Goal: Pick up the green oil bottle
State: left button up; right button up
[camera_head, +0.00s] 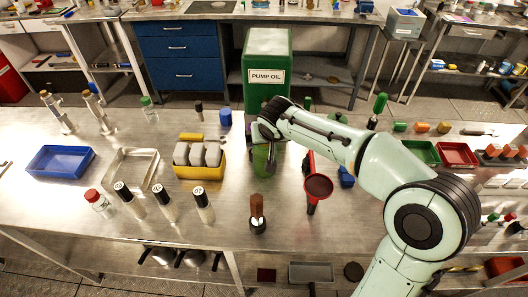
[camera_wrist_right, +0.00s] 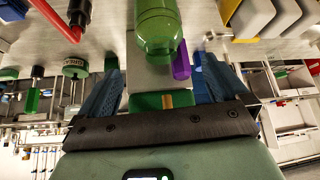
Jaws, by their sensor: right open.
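The green oil bottle (camera_head: 262,162) stands on the metal bench, partly hidden behind my right gripper in the head view. In the right wrist view the bottle (camera_wrist_right: 159,28) appears as a rounded green body ahead of the gap between the fingers. My right gripper (camera_head: 266,136) is at the bottle's upper part, its fingers mostly hidden by its own wrist. The wrist view shows my right gripper (camera_wrist_right: 158,62) open, one blue finger on each side of the bottle's line. I cannot tell whether either finger touches it. My left gripper is not in view.
A large green PUMP OIL container (camera_head: 267,77) stands behind the bottle. A red funnel (camera_head: 318,186) is close on the right, a yellow tray (camera_head: 182,173) with grey blocks on the left. A brown-handled brush (camera_head: 257,208) stands in front. Several white-bodied bottles stand front left.

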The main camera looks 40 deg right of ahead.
aim_at(266, 146)
jog(key=x, duration=0.6)
jog(key=shift+f, duration=0.2)
jog(key=p+x, duration=0.1)
jog(key=x, duration=0.4)
jog(key=shift+s+a+f, duration=0.1)
jog(key=shift+f, duration=0.15)
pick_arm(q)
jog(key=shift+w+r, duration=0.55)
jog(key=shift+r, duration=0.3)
pick_arm(e)
jog(key=shift+s, duration=0.1)
jog(key=c, duration=0.3)
jog(key=shift+r, duration=0.1)
jog(key=c, duration=1.1)
